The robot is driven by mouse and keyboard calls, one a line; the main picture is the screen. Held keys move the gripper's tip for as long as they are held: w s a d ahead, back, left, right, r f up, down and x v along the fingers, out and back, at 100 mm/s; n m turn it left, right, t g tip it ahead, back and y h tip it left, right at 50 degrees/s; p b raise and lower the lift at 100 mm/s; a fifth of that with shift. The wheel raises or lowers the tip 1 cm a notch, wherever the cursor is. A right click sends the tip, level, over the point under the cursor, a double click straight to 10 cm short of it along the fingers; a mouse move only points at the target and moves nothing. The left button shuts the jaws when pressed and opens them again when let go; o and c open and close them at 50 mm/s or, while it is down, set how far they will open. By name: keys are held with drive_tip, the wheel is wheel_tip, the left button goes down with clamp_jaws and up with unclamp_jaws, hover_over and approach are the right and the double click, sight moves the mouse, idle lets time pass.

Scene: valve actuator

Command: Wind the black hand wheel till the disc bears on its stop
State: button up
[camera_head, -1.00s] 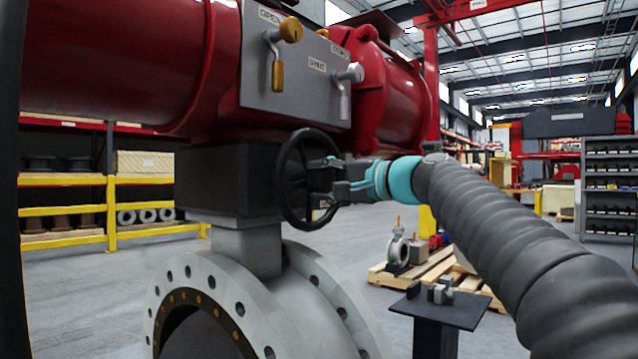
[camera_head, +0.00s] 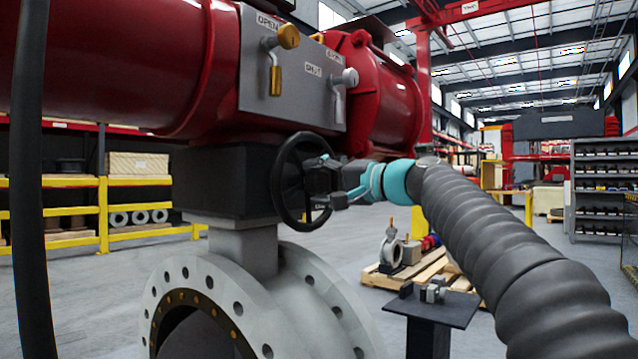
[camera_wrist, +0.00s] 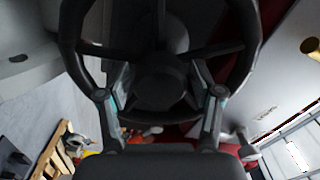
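The black hand wheel (camera_head: 276,180) stands upright on the side of a dark gearbox under the red actuator; it also fills the top of the wrist view (camera_wrist: 72,40). My gripper (camera_head: 318,184) is at the wheel's face, coming from the right. In the wrist view my gripper (camera_wrist: 162,95) has its two fingers spread wide, one either side of the hub (camera_wrist: 165,78), with a gap between them. Whether the fingers touch the spokes or rim is unclear. The pale valve body (camera_head: 290,290) is below; the disc cannot be made out in its dark bore.
A grey panel (camera_head: 300,85) with OPEN and SHUT labels and small levers is above the wheel. A dark stand (camera_head: 450,309) with small parts and a wooden pallet (camera_head: 400,278) are at right. A black hose-like upright (camera_head: 28,200) crosses the left side.

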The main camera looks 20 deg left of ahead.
idle(0.3)
drive_tip(key=v, duration=1.2)
drive_tip(key=shift+f, duration=0.1)
